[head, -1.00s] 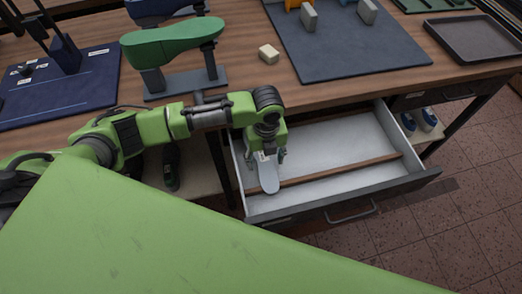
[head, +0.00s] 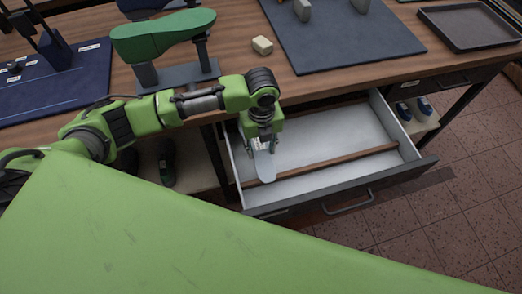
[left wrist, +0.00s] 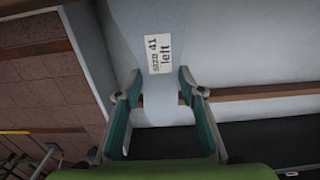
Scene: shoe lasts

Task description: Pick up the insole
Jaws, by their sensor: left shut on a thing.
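The insole (head: 264,167) is a thin pale grey sole shape over the left part of the open drawer (head: 322,142). In the left wrist view the insole (left wrist: 162,105) carries a white label reading "size 41 left". My left gripper (head: 263,149) points down into the drawer and is shut on the insole, with a finger at each side edge in the left wrist view (left wrist: 160,82). I cannot tell whether the insole touches the drawer floor. The right gripper is not in view.
Brown dividers (head: 325,160) cross the drawer. The workbench (head: 235,75) above bears a green shoe last (head: 163,36) on a stand, a beige block (head: 262,45), a dark mat (head: 345,50) and a tray (head: 470,25). Shoes (head: 166,165) stand on a low shelf left of the drawer.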

